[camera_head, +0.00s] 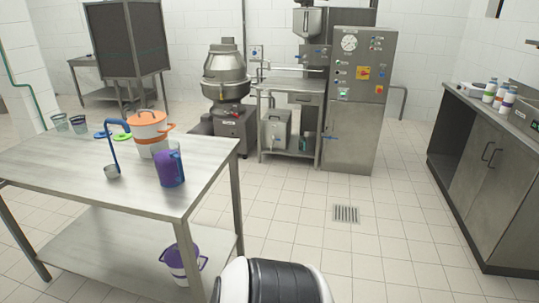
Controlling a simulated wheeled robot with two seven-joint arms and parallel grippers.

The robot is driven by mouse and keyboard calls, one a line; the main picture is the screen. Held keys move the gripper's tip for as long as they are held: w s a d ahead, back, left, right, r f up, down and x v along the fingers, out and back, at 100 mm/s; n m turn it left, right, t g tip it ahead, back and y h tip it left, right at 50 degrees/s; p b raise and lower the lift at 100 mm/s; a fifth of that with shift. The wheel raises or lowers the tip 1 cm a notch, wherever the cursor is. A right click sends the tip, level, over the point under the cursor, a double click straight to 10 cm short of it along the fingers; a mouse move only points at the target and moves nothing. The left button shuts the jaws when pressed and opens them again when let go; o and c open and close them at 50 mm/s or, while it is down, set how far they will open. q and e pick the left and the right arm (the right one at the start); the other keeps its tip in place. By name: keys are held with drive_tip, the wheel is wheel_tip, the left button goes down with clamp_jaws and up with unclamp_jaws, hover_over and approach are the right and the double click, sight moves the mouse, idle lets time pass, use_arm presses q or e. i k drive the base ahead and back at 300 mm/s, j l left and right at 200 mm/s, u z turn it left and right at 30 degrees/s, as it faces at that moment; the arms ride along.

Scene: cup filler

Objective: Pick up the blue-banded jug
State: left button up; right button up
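A purple-blue jug (169,169) stands upright near the front right of the steel table (60,179), its handle at the right. I cannot make out a separate blue band on it. It is the only clear jug shape on the table top. Neither of my grippers is in view, so I cannot see where they are relative to the jug.
A white and orange lidded pot (150,134) stands just behind the jug. A blue-handled ladle (113,148) is to its left. Two cups (78,124) stand farther left. A purple-trimmed bucket (180,264) sits on the lower shelf. Open tiled floor (300,215) lies right of the table.

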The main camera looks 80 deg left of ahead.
sight(166, 156)
drive_tip(key=k+l+u, duration=0.1)
drive_tip(key=u, duration=3.3)
drive_tip(key=i+j+z, duration=0.25)
drive_tip(key=j+z, duration=0.2)
drive_tip(key=j, duration=0.2)
drive_tip(key=j+z, duration=0.25)
drive_tip(key=j, duration=0.15)
